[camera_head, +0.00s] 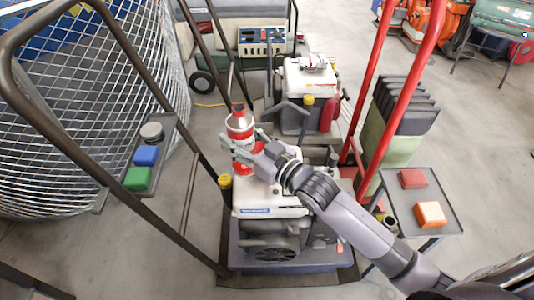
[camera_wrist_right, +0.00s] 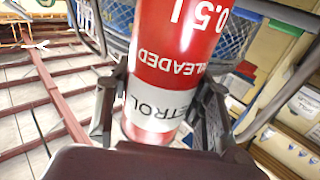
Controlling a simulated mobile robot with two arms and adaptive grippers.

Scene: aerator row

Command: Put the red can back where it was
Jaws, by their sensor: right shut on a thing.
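The red can (camera_head: 240,124) has white bands and a narrower top. It stands roughly upright over the white-and-grey machine (camera_head: 268,210) in the middle of the head view. My right gripper (camera_head: 243,151) is shut around the can, with a finger on each side. In the right wrist view the can (camera_wrist_right: 180,45) shows "0.5 L", "UNLEADED" and "PETROL" lettering between the fingers of the gripper (camera_wrist_right: 160,105). I cannot tell whether the can's base touches anything. My left gripper is not in view.
A narrow shelf at left holds a green block (camera_head: 137,178), a blue block (camera_head: 146,155) and a round grey thing (camera_head: 152,132). A grey tray (camera_head: 447,222) at right holds a red block (camera_head: 412,179) and an orange block (camera_head: 430,214). Dark handlebars and red bars rise around the machine.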

